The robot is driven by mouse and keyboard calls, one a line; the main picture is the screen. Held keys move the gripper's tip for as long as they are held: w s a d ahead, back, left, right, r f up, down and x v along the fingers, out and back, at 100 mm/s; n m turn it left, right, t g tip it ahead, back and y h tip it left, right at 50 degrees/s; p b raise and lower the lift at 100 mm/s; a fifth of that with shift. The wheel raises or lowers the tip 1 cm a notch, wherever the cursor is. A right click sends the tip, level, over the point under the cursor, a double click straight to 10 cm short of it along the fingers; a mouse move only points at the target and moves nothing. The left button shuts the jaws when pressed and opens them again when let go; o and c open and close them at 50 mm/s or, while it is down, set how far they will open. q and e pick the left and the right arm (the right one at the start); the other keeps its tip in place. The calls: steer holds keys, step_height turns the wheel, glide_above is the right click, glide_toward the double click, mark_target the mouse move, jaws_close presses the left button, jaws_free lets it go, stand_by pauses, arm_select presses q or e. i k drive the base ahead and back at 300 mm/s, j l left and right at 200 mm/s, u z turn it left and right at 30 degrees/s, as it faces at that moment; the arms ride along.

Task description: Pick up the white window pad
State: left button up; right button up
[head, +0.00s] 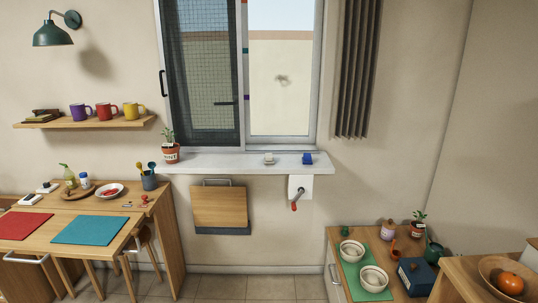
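A small white pad (269,158) lies on the pale window sill (230,162), right of the sill's middle. A blue pad or block (307,159) lies a short way to its right, apart from it. Neither of my grippers is in the head view, so nothing shows of what they hold.
A potted plant (171,151) stands at the sill's left end. A folded wooden panel (219,206) and a white wall plate with a red handle (300,187) are below. A desk (153,206) stands left, a cabinet with bowls (351,251) right. Floor between is clear.

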mark_target(268, 159)
steer(key=i+l, duration=0.1)
steer(key=i, duration=0.6)
steer(key=i+l, duration=0.15)
steer(key=i, duration=0.6)
steer(key=i+l, duration=0.1)
steer(key=i, duration=0.6)
steer(key=i+l, duration=0.15)
steer(key=i, duration=0.55)
steer(key=j+u, duration=0.05)
